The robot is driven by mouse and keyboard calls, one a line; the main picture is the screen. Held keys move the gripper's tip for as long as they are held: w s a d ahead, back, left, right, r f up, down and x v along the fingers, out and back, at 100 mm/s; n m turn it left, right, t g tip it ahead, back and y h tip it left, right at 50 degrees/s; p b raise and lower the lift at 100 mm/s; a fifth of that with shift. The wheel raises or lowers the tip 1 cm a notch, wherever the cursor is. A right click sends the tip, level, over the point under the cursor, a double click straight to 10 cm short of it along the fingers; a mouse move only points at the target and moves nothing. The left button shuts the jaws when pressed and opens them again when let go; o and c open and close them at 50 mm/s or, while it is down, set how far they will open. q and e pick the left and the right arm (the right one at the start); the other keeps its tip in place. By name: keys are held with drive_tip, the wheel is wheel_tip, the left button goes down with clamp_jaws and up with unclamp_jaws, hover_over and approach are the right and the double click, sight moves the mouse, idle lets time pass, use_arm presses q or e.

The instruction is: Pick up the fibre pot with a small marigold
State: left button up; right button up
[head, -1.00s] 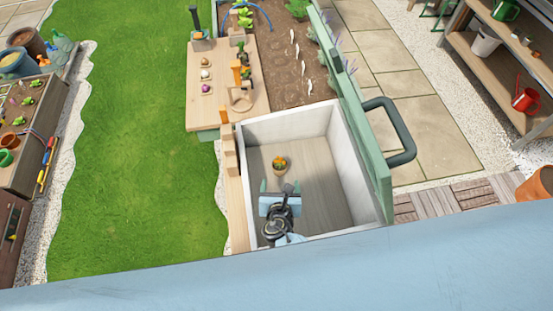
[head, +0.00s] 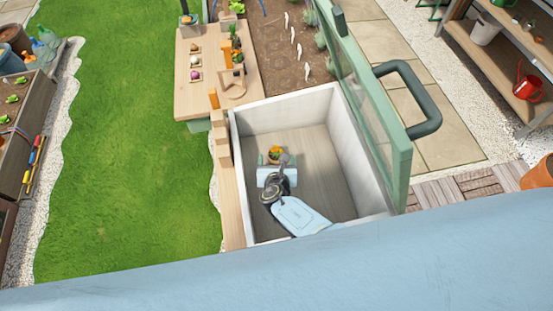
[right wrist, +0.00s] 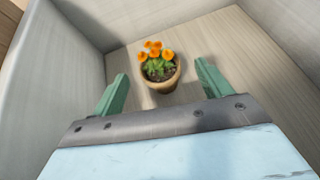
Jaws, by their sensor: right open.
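The fibre pot with a small marigold (head: 275,155) stands upright on the wooden floor of a white-walled box. In the right wrist view the brown pot (right wrist: 161,79) holds dark soil, green leaves and orange flowers. My right gripper (head: 276,162) is inside the box, close to the pot. In the right wrist view its green fingers (right wrist: 158,88) are spread apart, with the pot just beyond and between them. The fingers do not appear to touch it. My left gripper is not in view.
White box walls (head: 360,165) surround the pot on all sides. A green framed lid (head: 375,100) with a dark handle stands open at the right. A wooden bench (head: 205,100) with small items lies beyond the box. The box floor right of the pot is clear.

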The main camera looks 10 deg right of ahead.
sight(276, 156)
drive_tip(key=b+x, duration=0.1)
drive_tip(key=x, duration=0.1)
drive_tip(key=b+x, duration=0.1)
drive_tip(key=shift+w+f, duration=0.15)
drive_tip(key=shift+f, duration=0.35)
drive_tip(key=shift+w+f+b, duration=0.1)
drive_tip(key=shift+w+b, duration=0.25)
drive_tip(key=shift+b, duration=0.15)
drive_tip(key=c, duration=1.1)
